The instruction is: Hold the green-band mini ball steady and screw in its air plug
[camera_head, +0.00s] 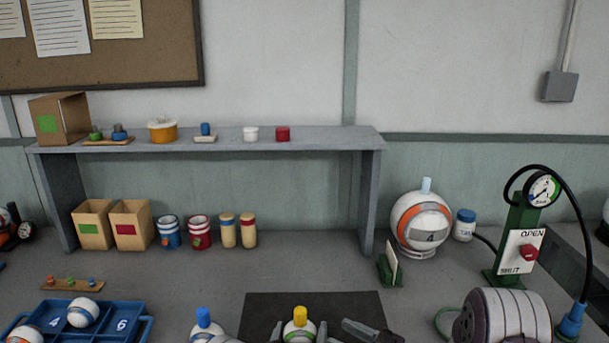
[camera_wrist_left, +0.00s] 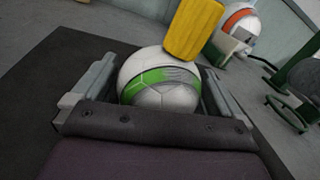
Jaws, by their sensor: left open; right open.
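The green-band mini ball (camera_head: 299,332) stands at the front of the dark mat, white with a green stripe. Its yellow air plug (camera_head: 300,313) sits upright on top; how deep it is seated cannot be told. My left gripper (camera_head: 300,330) is open, with one finger on each side of the ball. In the left wrist view the ball (camera_wrist_left: 160,92) lies between the left gripper's fingers (camera_wrist_left: 155,88), and the yellow plug (camera_wrist_left: 193,28) rises from its far side. My right gripper (camera_head: 362,328) is open and empty, low over the mat to the right of the ball.
A mini ball with a blue plug (camera_head: 203,318) stands just left of the mat. A blue tray (camera_head: 146,322) with balls is at the front left. The mat's back part (camera_head: 350,302) is clear.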

